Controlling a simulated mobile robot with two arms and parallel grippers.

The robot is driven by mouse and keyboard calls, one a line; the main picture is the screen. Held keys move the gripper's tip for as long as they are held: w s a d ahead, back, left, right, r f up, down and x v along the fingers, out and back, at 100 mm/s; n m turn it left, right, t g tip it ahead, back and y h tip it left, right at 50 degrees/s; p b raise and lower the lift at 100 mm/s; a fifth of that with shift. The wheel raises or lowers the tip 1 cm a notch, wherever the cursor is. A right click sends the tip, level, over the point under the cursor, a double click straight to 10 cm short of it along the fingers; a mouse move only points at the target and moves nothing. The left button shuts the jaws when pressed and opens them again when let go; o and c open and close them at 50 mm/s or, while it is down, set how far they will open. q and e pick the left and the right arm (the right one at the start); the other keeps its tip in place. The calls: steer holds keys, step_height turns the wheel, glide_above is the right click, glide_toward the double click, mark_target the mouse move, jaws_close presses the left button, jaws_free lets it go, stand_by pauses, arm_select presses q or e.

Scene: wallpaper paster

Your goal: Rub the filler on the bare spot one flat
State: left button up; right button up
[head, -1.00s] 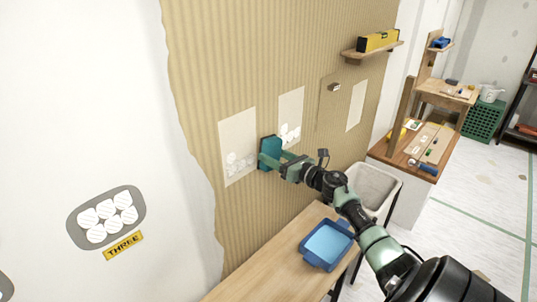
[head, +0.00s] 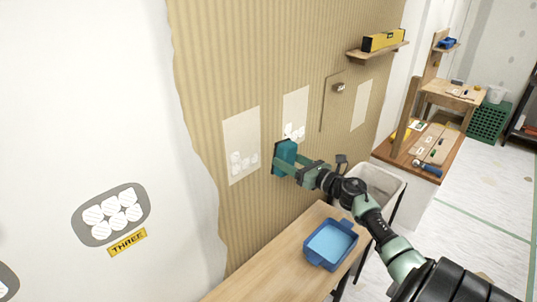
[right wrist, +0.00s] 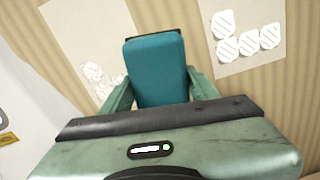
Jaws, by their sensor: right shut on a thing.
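My right gripper (head: 281,164) is shut on a teal block (head: 287,151). The block also shows between the fingers in the right wrist view (right wrist: 157,68). It is close to the corrugated tan wall, below and between two pale patches; I cannot tell whether it touches. The left patch (head: 240,130) and right patch (head: 296,104) carry whitish round marks low down. In the right wrist view, the left marks (right wrist: 100,78) look blurred together; the right ones (right wrist: 240,40) are distinct, striped discs. A grey spot (head: 83,215) with striped white discs is labelled THREE (head: 128,242). No label ONE is readable. My left gripper is out of view.
A wooden bench (head: 262,272) below bears a blue tray (head: 315,262). A pale bin (head: 385,186) stands beyond it. A shelf (head: 376,50) with a yellow level (head: 383,40) juts out at upper right. A board (head: 326,104) leans flat on the wall.

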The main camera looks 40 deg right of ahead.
steer(key=c, duration=0.8)
steer(key=s+a, duration=0.1)
steer(key=a, duration=0.5)
steer(key=s+a+n+p, duration=0.1)
steer(key=a, duration=0.4)
steer(key=s+a+n+p, duration=0.1)
steer(key=a, duration=0.5)
steer(key=shift+s+a, duration=0.3)
steer(key=shift+a, duration=0.05)
